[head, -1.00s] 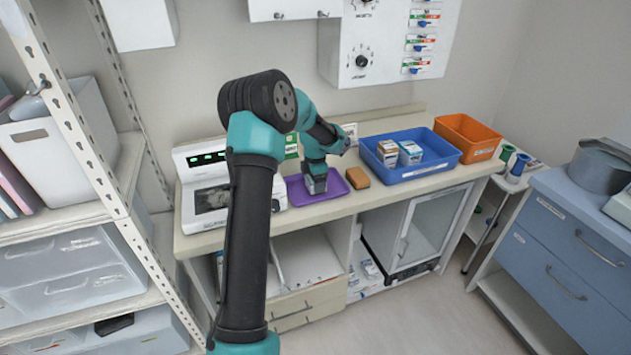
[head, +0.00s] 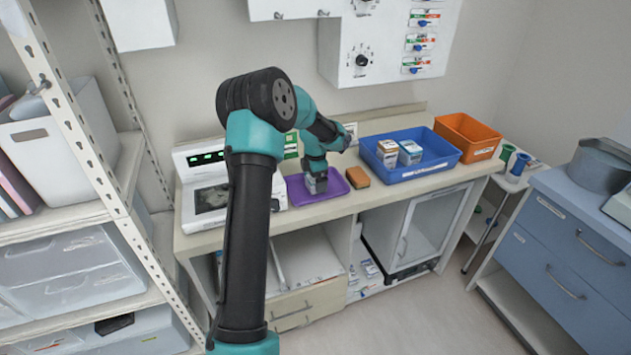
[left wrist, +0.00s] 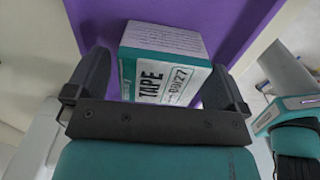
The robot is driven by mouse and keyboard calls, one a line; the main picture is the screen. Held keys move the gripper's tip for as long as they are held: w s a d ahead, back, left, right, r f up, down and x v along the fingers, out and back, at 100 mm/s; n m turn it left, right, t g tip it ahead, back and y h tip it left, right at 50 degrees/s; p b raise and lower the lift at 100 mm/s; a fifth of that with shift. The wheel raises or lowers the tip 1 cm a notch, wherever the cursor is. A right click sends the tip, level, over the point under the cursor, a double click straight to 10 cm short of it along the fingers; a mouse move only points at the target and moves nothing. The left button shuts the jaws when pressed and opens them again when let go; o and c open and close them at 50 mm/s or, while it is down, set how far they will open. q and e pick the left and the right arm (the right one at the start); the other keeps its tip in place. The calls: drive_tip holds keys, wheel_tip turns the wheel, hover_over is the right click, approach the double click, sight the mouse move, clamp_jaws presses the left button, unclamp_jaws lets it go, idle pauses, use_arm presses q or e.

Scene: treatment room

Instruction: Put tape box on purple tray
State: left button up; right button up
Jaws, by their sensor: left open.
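The white and teal tape box (left wrist: 165,72), labelled TAPE, shows in the left wrist view over the purple tray (left wrist: 228,18). In the head view the purple tray (head: 294,187) lies on the counter, and the gripper largely hides the box. My left gripper (head: 316,186) is down at the tray. In the left wrist view its fingers (left wrist: 160,66) are open, one on each side of the box. The box appears to rest on the tray, though its underside is hidden. My right gripper is not in view.
An orange-brown sponge (head: 357,177) lies just right of the tray. A blue bin (head: 430,172) holding small boxes and an orange bin (head: 468,129) stand further right. A white device with a screen (head: 205,190) stands left of the tray. A shelf rack (head: 75,120) is at the left.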

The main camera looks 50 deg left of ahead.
use_arm(q)
wheel_tip(320, 180, up, 11)
idle(0.4)
idle(0.4)
